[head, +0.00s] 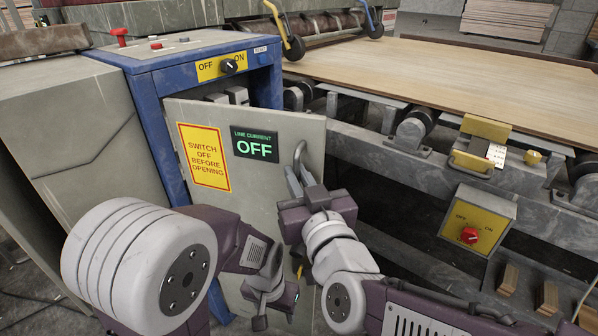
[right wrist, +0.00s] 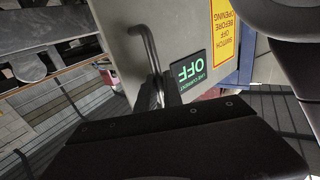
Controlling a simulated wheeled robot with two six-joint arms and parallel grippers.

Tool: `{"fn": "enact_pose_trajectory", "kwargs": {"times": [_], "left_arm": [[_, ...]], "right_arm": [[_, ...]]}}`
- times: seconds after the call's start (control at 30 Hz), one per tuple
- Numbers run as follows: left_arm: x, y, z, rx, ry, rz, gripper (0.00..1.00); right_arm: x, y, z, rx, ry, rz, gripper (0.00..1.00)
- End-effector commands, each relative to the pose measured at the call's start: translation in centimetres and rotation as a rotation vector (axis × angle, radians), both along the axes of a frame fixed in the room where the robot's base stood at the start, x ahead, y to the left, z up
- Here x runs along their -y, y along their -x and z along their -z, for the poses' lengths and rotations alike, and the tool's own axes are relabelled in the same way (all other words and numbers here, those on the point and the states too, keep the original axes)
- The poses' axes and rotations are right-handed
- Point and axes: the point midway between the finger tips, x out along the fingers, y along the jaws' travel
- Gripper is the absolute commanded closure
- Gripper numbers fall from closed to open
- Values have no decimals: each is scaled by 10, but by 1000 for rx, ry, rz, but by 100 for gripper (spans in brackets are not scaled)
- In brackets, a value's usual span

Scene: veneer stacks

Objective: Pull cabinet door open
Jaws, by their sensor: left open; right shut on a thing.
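The grey cabinet door (head: 265,200) stands partly open on the blue cabinet (head: 150,95), swung out from its left side. Pale parts show in the gap above it. The door carries a yellow warning label (head: 204,157) and a display (head: 254,145) reading LINE CURRENT OFF. My right gripper (head: 304,180) is shut on the bar handle (head: 299,152) near the door's free edge. The right wrist view also shows the handle (right wrist: 149,45) running down between the fingers (right wrist: 158,90). My left gripper (head: 275,298) is open and empty, low in front of the door.
A roller line with a veneer sheet (head: 460,75) stands to the right. A yellow switch box (head: 478,222) with a red knob hangs on its frame. A grey housing (head: 75,130) stands left.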

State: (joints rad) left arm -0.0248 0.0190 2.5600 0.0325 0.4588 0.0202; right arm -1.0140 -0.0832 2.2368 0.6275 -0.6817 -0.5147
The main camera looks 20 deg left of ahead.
Motion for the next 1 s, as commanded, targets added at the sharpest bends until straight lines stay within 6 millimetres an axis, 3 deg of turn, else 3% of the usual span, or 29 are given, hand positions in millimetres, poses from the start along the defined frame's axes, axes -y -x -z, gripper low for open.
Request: {"fn": "enact_pose_trajectory", "kwargs": {"times": [0.27,0.3,0.37,0.67,1.0], "left_arm": [[0,0,0,0,0,0,45],[0,0,0,0,0,0,45],[0,0,0,0,0,0,45],[0,0,-1,0,0,0,45],[0,0,-25,0,0,0,45]], "right_arm": [[-1,1,-2,6,1,-4,100],[-1,1,-2,5,0,-4,81],[-1,1,-2,5,0,-4,68],[0,1,-2,2,0,-2,68],[34,50,-5,3,-1,-7,68]]}}
